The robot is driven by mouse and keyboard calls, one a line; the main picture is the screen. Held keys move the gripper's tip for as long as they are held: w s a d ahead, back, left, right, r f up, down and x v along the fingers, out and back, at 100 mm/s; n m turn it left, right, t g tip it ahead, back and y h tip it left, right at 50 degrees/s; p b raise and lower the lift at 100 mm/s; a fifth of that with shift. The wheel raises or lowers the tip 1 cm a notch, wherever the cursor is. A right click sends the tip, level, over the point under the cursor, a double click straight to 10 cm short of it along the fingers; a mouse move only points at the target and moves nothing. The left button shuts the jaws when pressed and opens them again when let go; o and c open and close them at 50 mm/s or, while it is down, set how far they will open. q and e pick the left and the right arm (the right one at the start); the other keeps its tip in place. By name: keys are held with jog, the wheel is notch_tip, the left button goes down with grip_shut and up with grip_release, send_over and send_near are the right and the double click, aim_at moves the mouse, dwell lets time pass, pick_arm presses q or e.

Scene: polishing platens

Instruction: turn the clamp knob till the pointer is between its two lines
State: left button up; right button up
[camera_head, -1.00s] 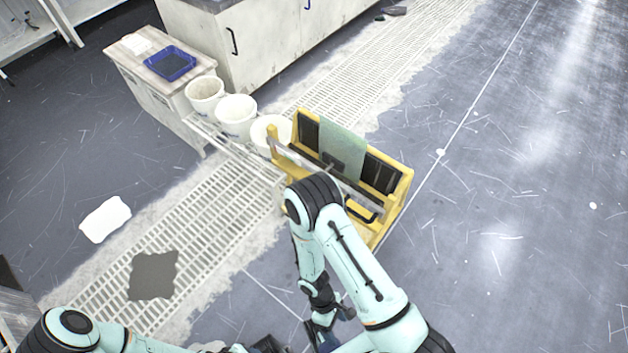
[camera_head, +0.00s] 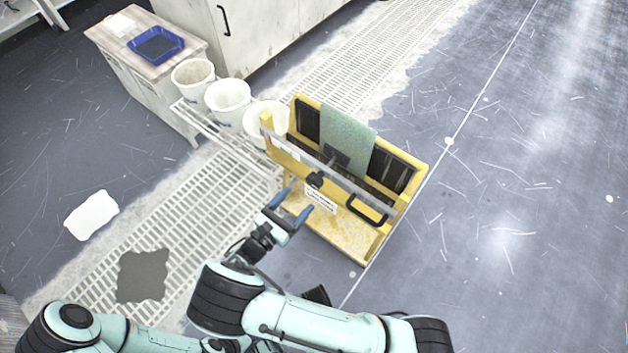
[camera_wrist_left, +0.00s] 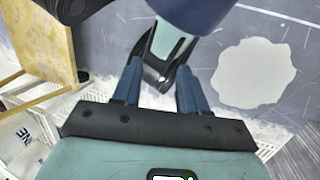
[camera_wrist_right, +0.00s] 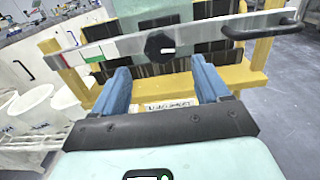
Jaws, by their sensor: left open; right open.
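The black clamp knob (camera_head: 316,179) sits on the grey bar (camera_head: 350,184) across the front of the yellow rack (camera_head: 408,205). In the right wrist view the knob (camera_wrist_right: 159,46) is straight ahead, just beyond my fingertips. Left of it, the bar carries white, red and green marks (camera_wrist_right: 95,56); I cannot make out the pointer or its two lines. My right gripper (camera_head: 297,200) is open and empty in front of the knob, apart from it; its blue fingers (camera_wrist_right: 160,70) point at the rack. My left gripper (camera_wrist_left: 159,70) is open and empty, low down, away from the rack.
A black handle (camera_head: 366,209) sticks out on the bar's right. White buckets (camera_head: 228,97) and a cabinet with a blue tray (camera_head: 156,45) stand to the left. The floor right of the rack is open.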

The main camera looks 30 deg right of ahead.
aim_at(311, 185)
jog(key=x, duration=0.8)
jog(key=shift+w+d+b, duration=0.1)
jog(key=shift+d+b, duration=0.2)
pick_arm(q)
jog(key=shift+w+a+f, duration=0.25)
jog(key=shift+w+f, duration=0.25)
jog(key=shift+w, duration=0.05)
pick_arm(e)
jog(key=c, duration=1)
pick_arm(q)
jog(key=shift+s+d+r, duration=0.1)
jog(key=shift+s+r, duration=0.05)
jog(key=shift+r, duration=0.05)
pick_arm(e)
jog(key=shift+m, duration=0.3)
jog(key=m+p, duration=0.1)
jog(key=m, duration=0.1)
jog(key=shift+m, duration=0.4)
pick_arm(q)
jog(key=shift+s+d+r+p, duration=0.2)
jog(key=shift+s+r+p, duration=0.1)
jog(key=shift+s+r, duration=0.35)
pick_arm(e)
jog(key=m, duration=0.5)
jog(key=shift+f+m, duration=0.1)
jog(key=shift+m, duration=0.5)
